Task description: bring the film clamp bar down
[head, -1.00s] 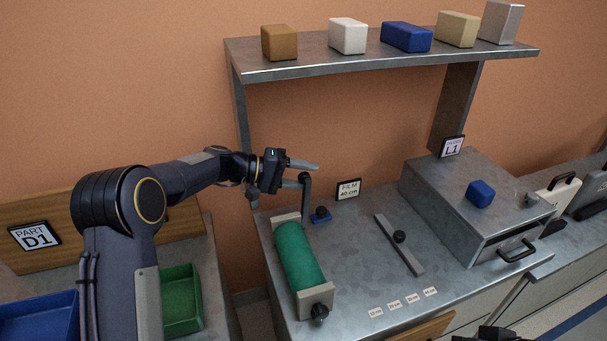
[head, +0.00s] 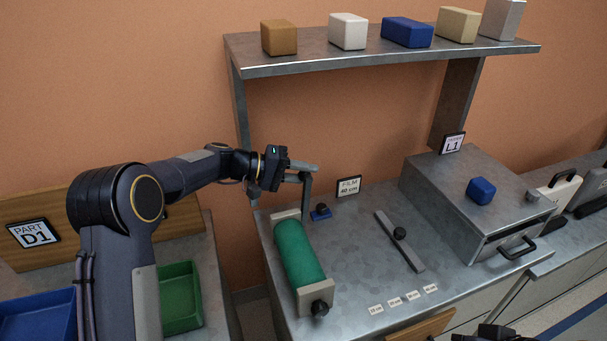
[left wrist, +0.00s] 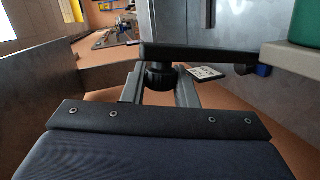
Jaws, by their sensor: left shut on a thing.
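A dark upright bar (head: 307,197) stands at the far end of the green film roll (head: 300,252); I take it for the film clamp bar. My left gripper (head: 308,174) is at its top end, beyond the roll. In the left wrist view the bar (left wrist: 200,52) runs across the picture, and the fingers (left wrist: 160,88) are shut on the black knob (left wrist: 160,76) at its end. The fingers partly hide the knob. The roll's edge (left wrist: 304,24) shows at the upper right of that view.
A flat bar with a black knob (head: 400,235) lies on the metal bench (head: 360,265). A small blue block with a dark knob (head: 321,212) and the FILM sign (head: 348,187) are near the upright bar. A shelf (head: 380,57) overhangs the back. A metal box (head: 470,200) stands right.

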